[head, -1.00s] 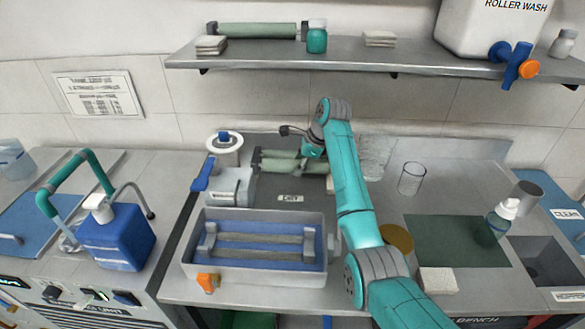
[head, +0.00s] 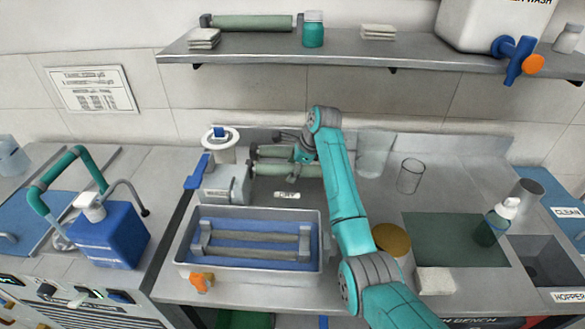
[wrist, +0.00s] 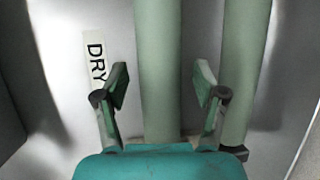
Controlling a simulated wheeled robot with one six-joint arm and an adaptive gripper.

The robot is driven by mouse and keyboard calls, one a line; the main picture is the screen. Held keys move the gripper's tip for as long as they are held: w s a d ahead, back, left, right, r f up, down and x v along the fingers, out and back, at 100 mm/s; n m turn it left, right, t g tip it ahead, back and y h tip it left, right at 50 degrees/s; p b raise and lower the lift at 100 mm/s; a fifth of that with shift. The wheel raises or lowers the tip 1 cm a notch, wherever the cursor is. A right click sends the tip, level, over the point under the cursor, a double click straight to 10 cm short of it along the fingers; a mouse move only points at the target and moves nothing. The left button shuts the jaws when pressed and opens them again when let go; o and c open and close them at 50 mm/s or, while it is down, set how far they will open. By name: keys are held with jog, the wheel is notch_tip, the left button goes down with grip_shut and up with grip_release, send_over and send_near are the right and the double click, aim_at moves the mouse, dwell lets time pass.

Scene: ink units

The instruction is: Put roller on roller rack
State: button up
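Two pale green rollers lie side by side behind the DRY label (head: 286,195); the nearer roller (head: 288,169) and the farther roller (head: 274,151) are partly hidden by my arm. In the wrist view one roller (wrist: 158,45) runs between my fingers and the other roller (wrist: 243,60) lies to the right, outside them. My gripper (wrist: 161,80) is open, with a finger on each side of the first roller and gaps visible. A grey rack with bars (head: 250,240) sits in the grey tray (head: 180,245); I see no green roller on it.
A shelf (head: 350,48) above holds another green roller (head: 252,22), a teal jar (head: 313,32) and a large white container (head: 475,25). A glass (head: 409,177), a brown disc (head: 391,240) and a spray bottle (head: 495,222) stand right of my arm.

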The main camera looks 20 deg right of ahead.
jog(key=shift+r, duration=0.1)
jog(key=v, duration=1.2)
